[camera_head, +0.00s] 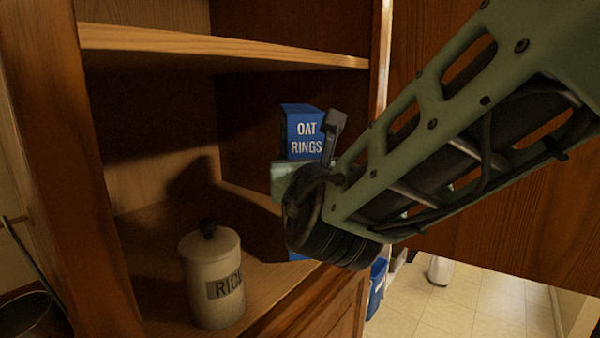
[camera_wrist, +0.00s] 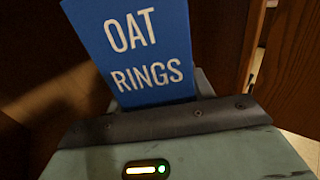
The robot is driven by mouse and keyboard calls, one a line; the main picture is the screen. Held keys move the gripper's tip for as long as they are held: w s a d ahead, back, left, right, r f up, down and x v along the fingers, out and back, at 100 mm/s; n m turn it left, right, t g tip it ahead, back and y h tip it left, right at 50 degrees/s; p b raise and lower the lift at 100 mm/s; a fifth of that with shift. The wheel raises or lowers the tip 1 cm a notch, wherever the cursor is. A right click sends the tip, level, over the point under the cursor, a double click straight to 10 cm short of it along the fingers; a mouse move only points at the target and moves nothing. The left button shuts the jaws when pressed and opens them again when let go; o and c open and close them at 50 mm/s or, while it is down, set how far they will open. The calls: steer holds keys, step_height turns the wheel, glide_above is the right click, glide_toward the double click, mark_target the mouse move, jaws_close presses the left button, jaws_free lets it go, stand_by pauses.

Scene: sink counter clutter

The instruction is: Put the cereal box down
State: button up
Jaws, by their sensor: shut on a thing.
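The cereal box (camera_head: 303,127) is blue with white "OAT RINGS" lettering. It is inside the open cabinet, near its right side, and my gripper and arm hide most of its lower part in the head view. In the wrist view the box (camera_wrist: 140,55) stands just beyond the gripper body and looks slightly tilted in the picture. My gripper (camera_head: 331,140) is shut on the box. One dark finger shows against the box's right side. I cannot tell whether the bottom of the box touches the shelf.
A cream canister (camera_head: 212,280) labelled "RICE" stands on the lower cabinet shelf (camera_head: 158,240), left of the box. An upper shelf (camera_head: 220,45) runs above. Bare shelf lies behind the canister. A wooden door panel (camera_head: 520,210) is behind my arm at right.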

steer(key=shift+w+a+f+p, duration=0.1)
steer(key=shift+w+f+p, duration=0.1)
steer(key=shift+w+f, duration=0.25)
steer(key=shift+w+d+f+p, duration=0.1)
steer(key=shift+w+f+p, duration=0.2)
steer(key=shift+f, duration=0.4)
steer(key=shift+w+a+f+p, duration=0.15)
steer(key=shift+w+f, duration=0.2)
steer(key=shift+f, duration=0.2)
steer(key=shift+f, duration=0.15)
steer(key=o, duration=1.2)
steer(key=shift+o, duration=0.2)
